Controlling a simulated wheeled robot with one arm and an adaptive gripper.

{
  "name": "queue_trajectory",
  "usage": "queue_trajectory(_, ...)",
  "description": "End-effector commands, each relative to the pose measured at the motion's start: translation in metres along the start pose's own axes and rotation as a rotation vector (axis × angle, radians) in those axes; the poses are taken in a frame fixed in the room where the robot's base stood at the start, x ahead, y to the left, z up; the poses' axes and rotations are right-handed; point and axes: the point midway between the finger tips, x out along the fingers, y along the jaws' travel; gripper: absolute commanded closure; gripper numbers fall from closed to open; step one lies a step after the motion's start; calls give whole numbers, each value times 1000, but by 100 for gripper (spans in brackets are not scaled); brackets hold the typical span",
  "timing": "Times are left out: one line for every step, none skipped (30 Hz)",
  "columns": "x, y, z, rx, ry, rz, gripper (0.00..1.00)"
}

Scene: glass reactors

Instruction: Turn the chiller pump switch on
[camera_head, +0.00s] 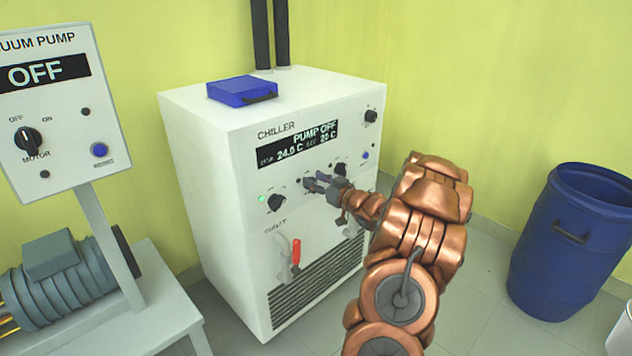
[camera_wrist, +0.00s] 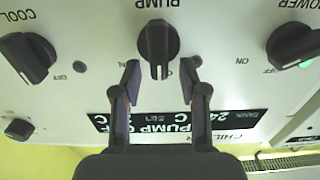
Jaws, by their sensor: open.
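The chiller (camera_head: 215,125) is a white cabinet whose display (camera_head: 297,145) reads PUMP OFF. In the wrist view, which is upside down, the black pump switch knob (camera_wrist: 158,45) sits below the PUMP label at the top centre. Its pointer end faces down in that picture. My gripper (camera_wrist: 160,74) is open, with one fingertip on each side of the knob's pointer end; small gaps seem to show on both sides. In the head view my gripper (camera_head: 322,184) is at the chiller front and mostly hides the pump knob.
The power knob (camera_wrist: 292,46) with a green light and the cool knob (camera_wrist: 28,57) flank the pump knob. A red-handled valve (camera_head: 296,250) is below. The vacuum pump panel (camera_head: 65,110) stands left, a blue barrel (camera_head: 560,250) right. A blue case (camera_head: 240,90) lies on top.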

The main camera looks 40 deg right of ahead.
Motion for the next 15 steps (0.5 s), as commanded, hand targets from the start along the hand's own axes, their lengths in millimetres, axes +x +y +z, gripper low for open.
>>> queue_trajectory(0, 0, 0, 0, 0, 0, 58)
queue_trajectory(0, 0, 0, 0, 0, 0, 61)
queue_trajectory(0, 0, 0, 0, 0, 0, 66)
queue_trajectory(0, 0, 0, 0, 0, 0, 69)
queue_trajectory(0, 0, 0, 0, 0, 0, 72)
queue_trajectory(0, 0, 0, 0, 0, 0, 76)
queue_trajectory(0, 0, 0, 0, 0, 0, 79)
queue_trajectory(0, 0, 0, 0, 0, 0, 82)
queue_trajectory(0, 0, 0, 0, 0, 0, 86)
queue_trajectory(0, 0, 0, 0, 0, 0, 90)
queue_trajectory(0, 0, 0, 0, 1, 0, 93)
queue_trajectory(0, 0, 0, -1, 1, 0, 97)
queue_trajectory(0, 0, 0, -1, 1, -1, 100)
queue_trajectory(1, 0, 0, -1, 1, -1, 100)
queue_trajectory(1, 0, 0, -1, 1, -1, 100)
